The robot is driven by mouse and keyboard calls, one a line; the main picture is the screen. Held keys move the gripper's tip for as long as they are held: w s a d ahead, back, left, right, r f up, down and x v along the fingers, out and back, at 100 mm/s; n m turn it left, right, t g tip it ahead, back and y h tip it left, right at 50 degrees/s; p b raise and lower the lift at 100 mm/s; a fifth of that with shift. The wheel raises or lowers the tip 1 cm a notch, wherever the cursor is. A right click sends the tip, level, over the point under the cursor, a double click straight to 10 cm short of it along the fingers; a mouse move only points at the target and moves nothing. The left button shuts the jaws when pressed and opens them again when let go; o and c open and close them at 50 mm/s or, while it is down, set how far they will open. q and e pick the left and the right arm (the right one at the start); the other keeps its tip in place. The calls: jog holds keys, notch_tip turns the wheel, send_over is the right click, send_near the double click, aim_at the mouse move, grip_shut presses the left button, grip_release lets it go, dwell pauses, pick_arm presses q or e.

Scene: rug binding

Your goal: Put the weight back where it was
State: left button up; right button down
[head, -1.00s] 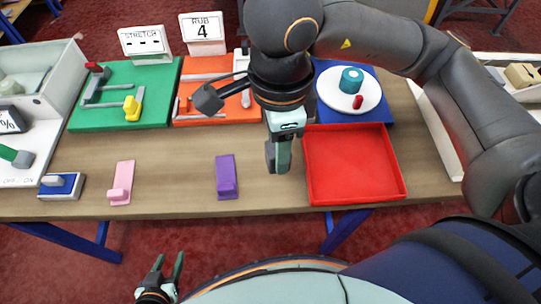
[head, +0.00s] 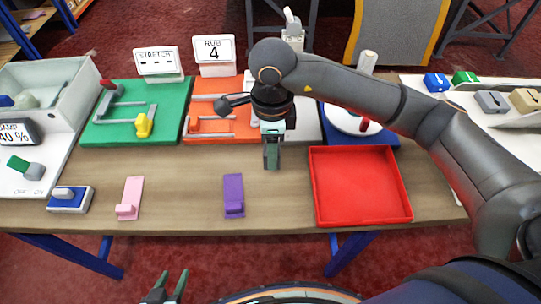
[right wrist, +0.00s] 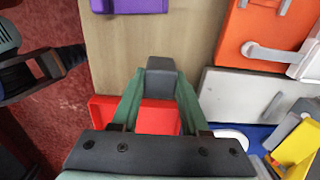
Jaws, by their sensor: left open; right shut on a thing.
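My right gripper (head: 271,160) is shut on a dark grey block, which I take to be the weight (right wrist: 161,76). In the right wrist view the block sits between the two green fingertips. In the head view it is hard to tell apart from the fingers. The gripper is over the table's back middle, in front of the orange board (head: 200,134) and left of the red tray (head: 358,220). My left gripper (head: 166,288) is open and empty, off the table's front edge.
A purple block (head: 233,193), a pink block (head: 131,196) and a blue block (head: 80,203) stand along the front. A green board (head: 120,131) is at back left. My right arm partly hides the blue board (head: 372,140). Bare wood lies between purple block and tray.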

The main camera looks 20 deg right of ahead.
jog(key=shift+w+f, duration=0.4)
jog(key=shift+w+f+p, duration=0.2)
jog(key=shift+f+p, duration=0.1)
jog(key=shift+f, duration=1.45)
jog(key=shift+f, duration=0.1)
jog(key=shift+f, duration=0.1)
jog(key=shift+c, duration=2.1)
grip_release()
notch_tip(320, 180, up, 12)
jog(key=shift+r+b, duration=0.2)
jog(key=shift+b, duration=0.15)
